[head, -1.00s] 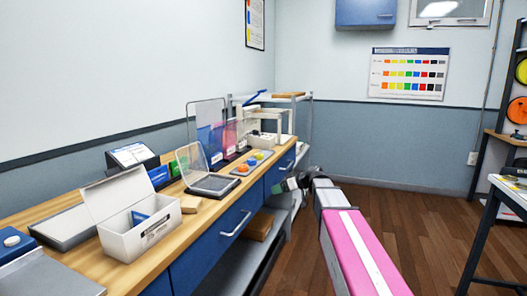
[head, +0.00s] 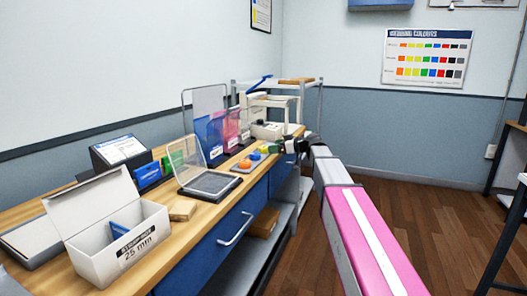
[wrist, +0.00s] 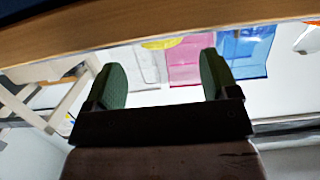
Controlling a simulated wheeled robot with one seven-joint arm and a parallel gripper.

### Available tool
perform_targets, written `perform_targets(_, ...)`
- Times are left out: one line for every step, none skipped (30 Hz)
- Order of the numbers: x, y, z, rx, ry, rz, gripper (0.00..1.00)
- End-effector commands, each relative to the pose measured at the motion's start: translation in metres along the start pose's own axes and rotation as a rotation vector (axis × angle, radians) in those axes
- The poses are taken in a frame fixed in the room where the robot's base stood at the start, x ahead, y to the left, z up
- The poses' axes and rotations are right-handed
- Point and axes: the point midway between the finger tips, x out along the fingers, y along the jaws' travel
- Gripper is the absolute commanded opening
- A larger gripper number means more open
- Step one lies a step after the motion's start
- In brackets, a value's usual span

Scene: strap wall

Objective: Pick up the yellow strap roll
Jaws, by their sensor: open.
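No thing in these frames is clearly the yellow strap roll. A small yellow round thing (head: 265,148) sits on the bench beside blue and orange ones, too small to identify. In the wrist view a yellow patch (wrist: 160,43) shows just past the bench edge, mostly hidden. My gripper (head: 283,146) is at the bench's right edge in the head view, close to the small yellow thing, its fingers hard to make out. In the wrist view my gripper (wrist: 163,75) has two green-padded fingers apart, with nothing between them.
The wooden bench (head: 185,228) holds an open white box (head: 122,255), a clear-lidded case (head: 208,185) and pink (head: 230,128) and blue (head: 210,137) holders. A white shelf stand (head: 272,102) stands behind. Wooden floor (head: 425,225) is open to the right.

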Motion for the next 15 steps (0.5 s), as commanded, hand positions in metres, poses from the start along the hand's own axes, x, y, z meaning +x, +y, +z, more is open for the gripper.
perform_targets(0.004, 0.000, 0.000, 0.000, 0.000, -0.001, 0.80)
perform_targets(0.005, 0.000, 0.000, 0.000, 0.000, -0.001, 0.80)
perform_targets(0.007, 0.000, 0.000, 0.000, -0.001, -0.001, 0.80)
perform_targets(0.009, 0.000, 0.000, 0.000, -0.001, -0.001, 0.80)
perform_targets(0.011, -0.001, 0.000, 0.000, -0.001, -0.001, 0.80)
perform_targets(0.015, -0.001, 0.000, 0.000, -0.001, -0.001, 0.80)
perform_targets(0.019, 0.000, 0.000, 0.001, -0.001, -0.001, 0.80)
perform_targets(0.023, 0.000, 0.000, 0.001, -0.001, -0.001, 0.80)
perform_targets(0.029, -0.001, 0.000, 0.001, -0.001, -0.001, 0.80)
perform_targets(0.034, -0.001, 0.000, 0.001, -0.001, -0.002, 0.80)
perform_targets(0.038, -0.001, 0.000, 0.001, -0.001, -0.002, 0.80)
perform_targets(0.044, -0.001, 0.000, 0.001, -0.001, -0.002, 0.80)
perform_targets(0.047, -0.001, 0.000, 0.001, -0.001, -0.001, 0.80)
perform_targets(0.050, -0.001, 0.000, 0.001, -0.001, 0.000, 0.80)
perform_targets(0.053, -0.001, 0.000, 0.001, -0.001, 0.000, 0.80)
